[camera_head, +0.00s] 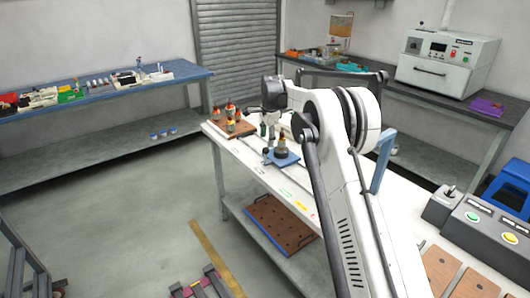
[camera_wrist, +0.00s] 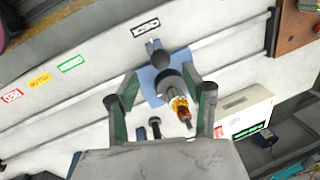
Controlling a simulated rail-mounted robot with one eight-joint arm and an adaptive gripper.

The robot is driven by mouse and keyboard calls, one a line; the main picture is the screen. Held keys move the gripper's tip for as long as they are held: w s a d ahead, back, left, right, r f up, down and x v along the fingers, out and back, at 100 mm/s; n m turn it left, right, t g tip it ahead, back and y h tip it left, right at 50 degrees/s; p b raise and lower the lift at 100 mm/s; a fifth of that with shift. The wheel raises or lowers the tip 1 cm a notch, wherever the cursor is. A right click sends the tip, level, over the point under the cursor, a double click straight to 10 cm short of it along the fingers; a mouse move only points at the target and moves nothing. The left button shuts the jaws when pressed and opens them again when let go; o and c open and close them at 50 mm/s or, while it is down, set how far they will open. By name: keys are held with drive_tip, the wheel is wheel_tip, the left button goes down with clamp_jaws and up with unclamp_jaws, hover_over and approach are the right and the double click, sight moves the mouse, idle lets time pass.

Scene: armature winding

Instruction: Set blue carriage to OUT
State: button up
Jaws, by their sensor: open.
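The blue carriage (camera_head: 288,161) is a small plate on the white bench, with a dark round knob at its front-left. It also shows in the wrist view (camera_wrist: 181,57), with its knob (camera_wrist: 153,46) on the far side. An armature (camera_head: 283,147) with a copper-orange part stands on the carriage; in the wrist view (camera_wrist: 178,103) it points toward the camera. My gripper (camera_wrist: 160,86) is open, with one finger on either side of the armature in that view. I cannot tell the height gap. In the head view my gripper (camera_head: 270,130) is above and behind the carriage, partly hidden.
Green (camera_wrist: 71,63), yellow (camera_wrist: 38,79) and red (camera_wrist: 12,95) labels lie along the bench edge, beside a black-and-white one (camera_wrist: 146,28). A wooden board (camera_head: 238,128) with several armatures stands at the bench's far end. A control box (camera_head: 488,228) stands at right.

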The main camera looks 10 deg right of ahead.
sight(266, 148)
drive_tip(key=f, duration=0.2)
drive_tip(key=w+f, duration=0.1)
drive_tip(key=f, duration=0.4)
drive_tip(key=shift+w+a+f, duration=0.2)
drive_tip(key=shift+w+f, duration=0.05)
drive_tip(key=shift+f, duration=0.05)
clamp_jaws()
